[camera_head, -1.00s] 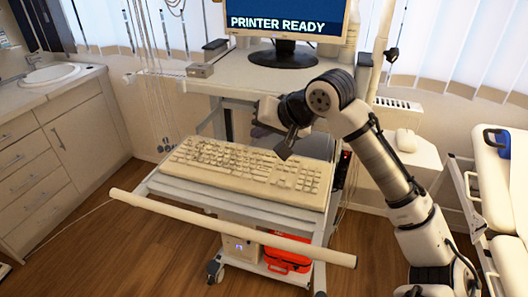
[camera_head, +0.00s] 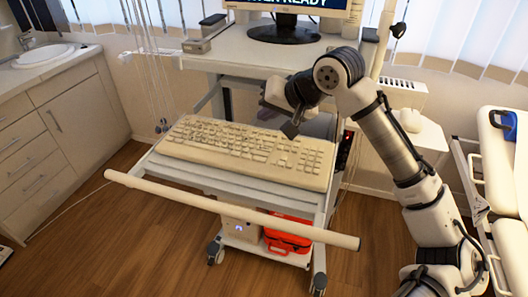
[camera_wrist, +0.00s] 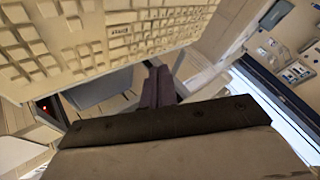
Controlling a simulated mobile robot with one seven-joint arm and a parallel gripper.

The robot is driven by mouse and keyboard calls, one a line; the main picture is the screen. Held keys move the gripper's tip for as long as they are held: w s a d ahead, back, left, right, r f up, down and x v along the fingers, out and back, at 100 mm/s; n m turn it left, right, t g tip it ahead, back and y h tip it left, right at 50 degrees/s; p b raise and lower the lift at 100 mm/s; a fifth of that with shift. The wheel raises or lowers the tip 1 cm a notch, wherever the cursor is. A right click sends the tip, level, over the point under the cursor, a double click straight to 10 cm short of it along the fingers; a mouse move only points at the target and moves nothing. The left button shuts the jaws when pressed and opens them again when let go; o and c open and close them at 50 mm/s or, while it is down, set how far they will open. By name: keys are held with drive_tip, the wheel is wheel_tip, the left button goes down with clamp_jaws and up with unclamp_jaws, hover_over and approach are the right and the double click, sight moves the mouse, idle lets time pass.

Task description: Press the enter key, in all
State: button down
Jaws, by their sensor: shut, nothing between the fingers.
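A beige keyboard (camera_head: 245,152) lies on the cart's shelf in the head view. The enter key is too small to single out there. My gripper (camera_head: 290,130) is shut and empty, pointing down over the right part of the keyboard near its back edge. I cannot tell whether the tips touch any key. In the wrist view the keyboard (camera_wrist: 105,38) fills the upper left, with its keys facing the camera. The shut fingers (camera_wrist: 158,85) show dark and purplish below the keyboard's edge in that picture.
The cart (camera_head: 190,170) has a pale front bar (camera_head: 230,208). An orange-red case (camera_head: 287,238) sits on its lower shelf. A monitor (camera_head: 285,22) stands behind on the upper shelf. A white mouse (camera_head: 411,120) lies to the right. A sink counter (camera_head: 50,72) is at left.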

sight(267, 150)
wheel_tip(267, 150, down, 7)
drive_tip(key=b, duration=0.4)
drive_tip(key=shift+r, duration=0.15)
idle(1.7)
drive_tip(key=shift+f, duration=0.4)
drive_tip(key=shift+f+b, duration=0.35)
drive_tip(key=shift+b, duration=0.05)
idle(0.6)
drive_tip(key=shift+r, duration=0.15)
drive_tip(key=shift+r+p, duration=0.65)
drive_tip(key=shift+p, duration=0.15)
drive_tip(key=shift+r, duration=0.1)
wheel_tip(267, 150, up, 5)
drive_tip(key=p, duration=0.4)
